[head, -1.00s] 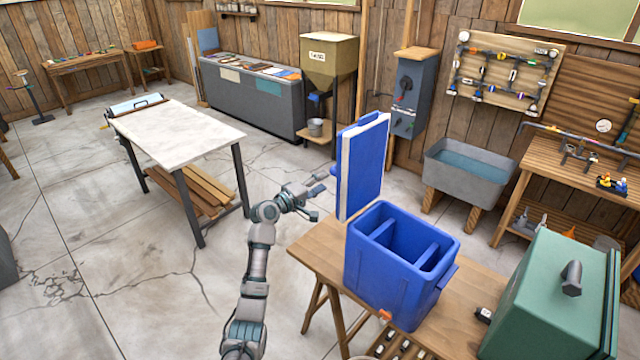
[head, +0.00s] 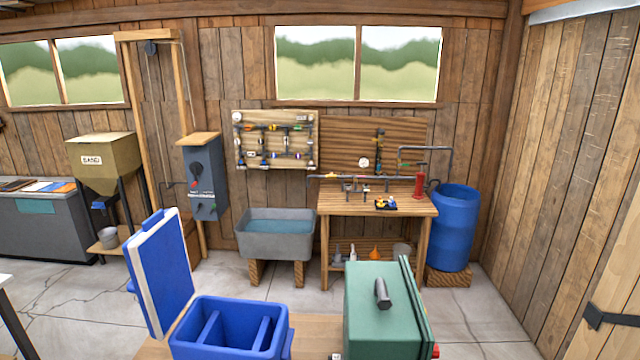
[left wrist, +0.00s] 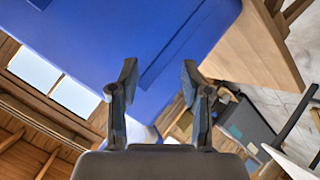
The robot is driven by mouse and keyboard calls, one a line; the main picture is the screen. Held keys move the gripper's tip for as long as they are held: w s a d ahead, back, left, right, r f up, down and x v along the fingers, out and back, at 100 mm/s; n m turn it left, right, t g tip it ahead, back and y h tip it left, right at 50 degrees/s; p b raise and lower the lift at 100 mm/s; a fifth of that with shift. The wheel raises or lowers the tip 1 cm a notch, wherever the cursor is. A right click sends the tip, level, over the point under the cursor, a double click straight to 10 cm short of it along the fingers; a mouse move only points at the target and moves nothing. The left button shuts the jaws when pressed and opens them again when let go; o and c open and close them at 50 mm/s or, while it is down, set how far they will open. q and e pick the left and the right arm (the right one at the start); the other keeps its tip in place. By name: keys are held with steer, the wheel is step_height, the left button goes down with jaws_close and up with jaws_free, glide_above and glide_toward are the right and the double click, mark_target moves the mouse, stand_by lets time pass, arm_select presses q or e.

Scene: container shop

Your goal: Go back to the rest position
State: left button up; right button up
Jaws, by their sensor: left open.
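My left gripper (left wrist: 159,85) is open and empty in the left wrist view, its two fingers apart. A large blue surface, which looks like the side of the blue cooler, fills the upper part of that view beyond the fingertips. I cannot tell how far it is from them. The head view shows neither of my arms. The blue cooler (head: 272,354) stands at the bottom of the head view on a wooden table, its lid (head: 165,265) raised at its left and dividers inside.
A green case (head: 372,325) sits right of the cooler on the wooden table (head: 316,327). Behind are a grey water trough (head: 272,244), a wooden workbench (head: 350,205) and a blue barrel (head: 455,230). Open concrete floor (head: 80,300) shows at the left.

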arm_select(q)
steer(key=s+d+f+m+g, duration=0.4)
steer(key=s+d+f, duration=0.65)
steer(key=s, duration=0.35)
steer(key=s+d+f+m+g+y, duration=0.1)
steer(key=s+d+m, duration=0.1)
steer(key=s, duration=0.5)
steer(key=s+d+f+m+g+y, duration=0.1)
steer(key=s+d+f+g, duration=0.1)
steer(key=s, duration=0.4)
steer(key=s+d+f+m+g, duration=0.1)
steer(key=s+d+m, duration=0.15)
steer(key=s, duration=0.45)
steer(key=s+f+g, duration=0.1)
steer(key=s+f, duration=0.2)
steer(key=f, duration=2.6)
steer(key=s+a+f+g, duration=0.1)
steer(key=s+a+f, duration=0.2)
steer(key=s+f, duration=1)
steer(key=s, duration=0.3)
steer(key=shift+s+f+y+b, duration=0.2)
steer(key=shift+f+y+b, duration=0.1)
steer(key=shift+b, duration=0.1)
steer(key=shift+n, duration=0.25)
